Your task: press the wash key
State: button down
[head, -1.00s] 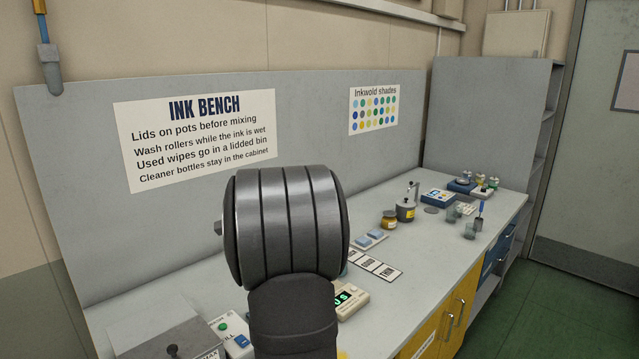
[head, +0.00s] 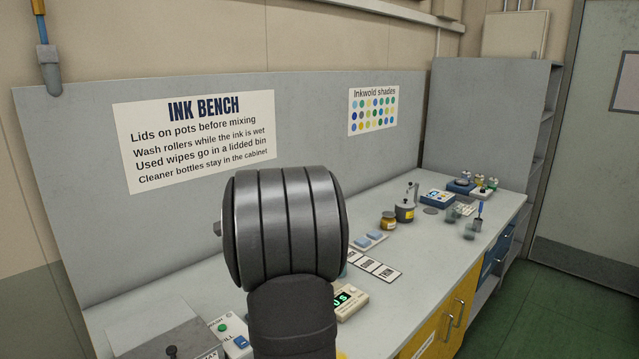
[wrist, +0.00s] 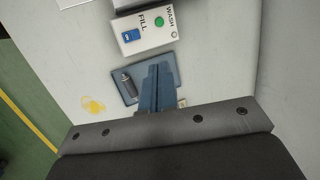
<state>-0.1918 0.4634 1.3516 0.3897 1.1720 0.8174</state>
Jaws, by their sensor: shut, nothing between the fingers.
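A white control box (wrist: 145,32) shows at the top of the wrist view. It carries a round green key (wrist: 159,21) beside the word WASH and a blue rocker (wrist: 131,36) beside the word FILL. In the head view the box (head: 229,340) stands left of my arm, with its green key (head: 223,327) in sight. My gripper (wrist: 158,67) is shut and empty. In the wrist view its fingertips appear just below the box's lower edge, apart from the green key; their height above the bench is unclear. In the head view my arm hides the fingers.
A blue-grey tray (wrist: 117,75) with a dark object (wrist: 130,85) lies partly under the fingers in the wrist view. A yellow mark (wrist: 93,105) is on the bench near its edge. A device with a green display (head: 345,299) stands right of my arm. Bench right of the box is bare in the wrist view.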

dwell(0.6)
jog(key=m+t+y, duration=0.3)
jog(key=m+t, duration=0.1)
jog(key=m, duration=0.3)
send_over(225, 329)
notch_tip(225, 329, down, 11)
jog(key=shift+f, duration=4.45)
jog(key=shift+f, duration=0.4)
